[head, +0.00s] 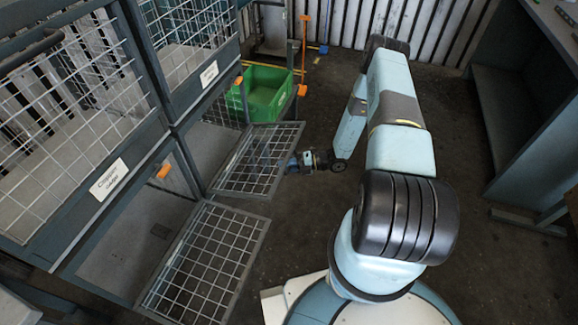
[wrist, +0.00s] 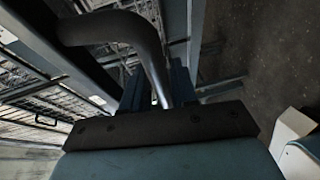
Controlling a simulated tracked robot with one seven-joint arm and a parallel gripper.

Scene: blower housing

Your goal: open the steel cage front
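The steel cage front (head: 254,162) near my gripper is a grey-framed mesh panel. In the head view it stands folded out and down from the lower far cage, over the floor. My gripper (head: 303,162) is at its outer edge, partly hidden by my arm. In the wrist view a dark bent handle bar (wrist: 146,38) runs down between the two fingers of my gripper (wrist: 160,90), which look closed around it. The finger contact itself is partly hidden by the gripper body.
A second mesh front (head: 203,268) hangs folded out in the foreground. The upper cages (head: 75,120) on the left have their mesh fronts upright. A green bin (head: 266,92) stands beyond, and a grey bench (head: 530,120) stands right. Bare floor (head: 465,130) lies between.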

